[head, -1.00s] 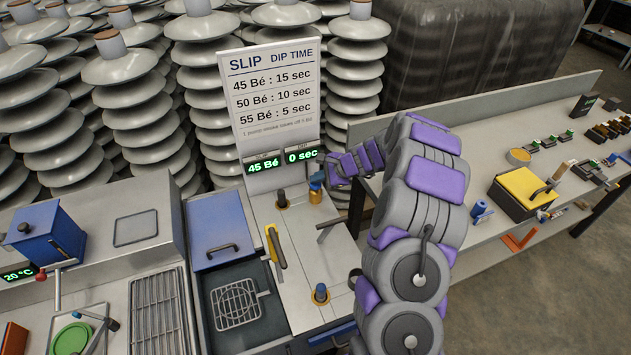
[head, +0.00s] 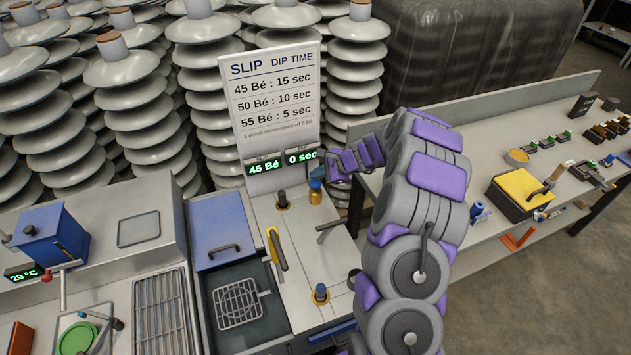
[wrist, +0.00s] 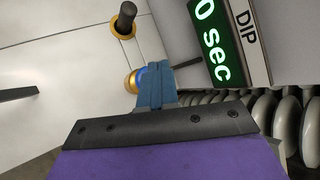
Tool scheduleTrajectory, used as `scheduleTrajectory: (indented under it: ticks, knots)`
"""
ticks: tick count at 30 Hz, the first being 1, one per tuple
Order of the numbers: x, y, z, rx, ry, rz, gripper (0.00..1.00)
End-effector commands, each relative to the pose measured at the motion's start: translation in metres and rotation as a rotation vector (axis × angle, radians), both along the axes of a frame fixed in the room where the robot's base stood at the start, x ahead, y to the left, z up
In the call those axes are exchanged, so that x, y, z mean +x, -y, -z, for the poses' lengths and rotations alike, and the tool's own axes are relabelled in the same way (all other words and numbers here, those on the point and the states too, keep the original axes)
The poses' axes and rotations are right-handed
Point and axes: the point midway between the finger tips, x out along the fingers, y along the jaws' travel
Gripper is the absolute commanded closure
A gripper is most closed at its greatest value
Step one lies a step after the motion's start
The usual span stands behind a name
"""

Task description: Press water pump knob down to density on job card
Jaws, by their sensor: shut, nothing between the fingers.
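A brass pump knob with a blue top (head: 315,195) stands upright on the slip station's pale top; I take it for the water pump knob. In the wrist view its brass side (wrist: 131,81) shows just beyond my fingers. My gripper (head: 318,174) is shut and empty, its blue fingertips (wrist: 155,84) at the knob's top. I cannot tell if they touch it. The slip display (head: 264,168) reads 45 Bé and the dip display (head: 300,157) 0 sec. The sign (head: 277,95) lists 45, 50 and 55 Bé with dip times. I cannot make out a job card.
A black knob with a brass collar (head: 283,200) stands left of the pump. A yellow handle (head: 277,249), a blue-topped knob (head: 320,293) and a tank with a wire rack (head: 238,304) lie nearer. Insulator stacks (head: 135,105) stand behind. A bench (head: 470,165) is at right.

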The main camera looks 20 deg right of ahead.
Motion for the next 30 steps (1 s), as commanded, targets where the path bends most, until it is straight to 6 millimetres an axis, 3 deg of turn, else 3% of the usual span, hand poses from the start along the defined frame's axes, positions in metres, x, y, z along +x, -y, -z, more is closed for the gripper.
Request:
scheduleTrajectory:
  ticks: [7, 21, 30]
  knots:
    - [0.0, 0.0, -0.007, 0.0, 0.001, 0.001, 1.0]
    - [0.0, 0.0, -0.049, 0.0, 0.001, 0.001, 1.0]
    - [0.0, 0.0, -0.05, 0.0, 0.001, 0.001, 1.0]
